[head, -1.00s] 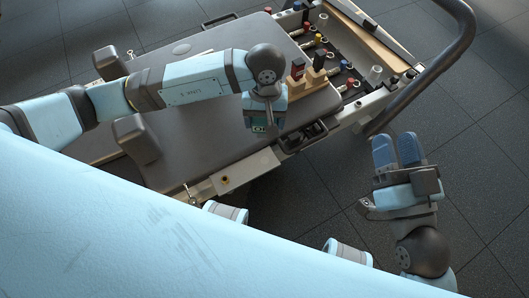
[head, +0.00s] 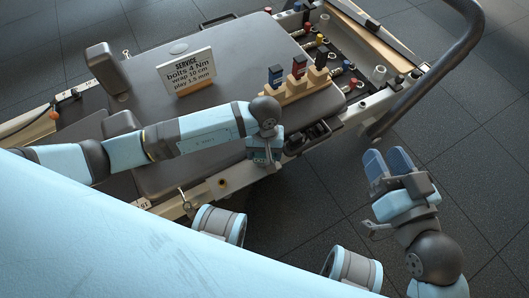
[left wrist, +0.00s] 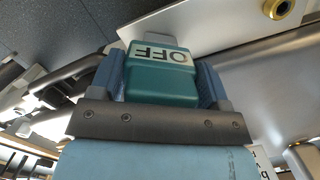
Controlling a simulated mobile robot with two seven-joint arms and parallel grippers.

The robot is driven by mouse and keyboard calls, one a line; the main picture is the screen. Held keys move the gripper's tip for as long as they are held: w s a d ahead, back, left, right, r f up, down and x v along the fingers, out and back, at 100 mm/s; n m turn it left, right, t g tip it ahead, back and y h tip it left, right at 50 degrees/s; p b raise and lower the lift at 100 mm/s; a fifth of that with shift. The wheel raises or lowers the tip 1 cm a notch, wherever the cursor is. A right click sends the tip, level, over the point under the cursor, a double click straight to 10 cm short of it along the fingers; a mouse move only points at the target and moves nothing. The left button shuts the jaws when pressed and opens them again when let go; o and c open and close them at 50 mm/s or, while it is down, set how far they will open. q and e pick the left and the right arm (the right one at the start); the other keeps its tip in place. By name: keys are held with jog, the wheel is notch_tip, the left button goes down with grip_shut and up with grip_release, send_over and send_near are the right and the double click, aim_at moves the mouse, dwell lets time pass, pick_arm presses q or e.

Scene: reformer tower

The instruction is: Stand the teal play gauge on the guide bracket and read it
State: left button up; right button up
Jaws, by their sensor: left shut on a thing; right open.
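The teal play gauge (left wrist: 160,80) is held between the fingers of my left gripper (left wrist: 162,88) in the left wrist view. Its white display reads OFF, upside down in that view. In the head view my left gripper (head: 262,158) is at the near edge of the reformer carriage, and the gauge there is small and hard to make out. A pale metal plate with a brass ring (left wrist: 250,22), possibly the guide bracket, lies beyond the gauge. It shows near the gripper in the head view (head: 228,182). My right gripper (head: 388,162) is open and empty over the floor.
A service card (head: 186,73) stands on the grey carriage (head: 240,50), reading bolts 4 Nm, wrap 10 cm, play 1.5 mm. A wooden block (head: 290,92) holds blue, red and black-yellow tools. A dark curved rail (head: 425,85) rises at right.

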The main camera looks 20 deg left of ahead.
pick_arm(q)
jog(key=shift+f, duration=0.1)
jog(key=o, duration=1)
pick_arm(e)
jog(key=shift+f, duration=0.15)
pick_arm(q)
jog(key=shift+r, duration=0.35)
jog(key=r+p, duration=0.1)
jog(key=r, duration=0.3)
jog(key=w+r+p, duration=0.1)
jog(key=r+p, duration=0.1)
jog(key=r, duration=0.1)
jog(key=r+p, duration=0.1)
jog(key=r, duration=0.3)
jog(key=shift+w+a+r, duration=0.2)
jog(key=shift+r, duration=0.1)
pick_arm(e)
notch_tip(320, 180, up, 7)
jog(key=t, duration=0.2)
jog(key=shift+d+f+m+t, duration=0.2)
jog(key=shift+d+m+t, duration=0.1)
jog(key=shift+t, duration=0.1)
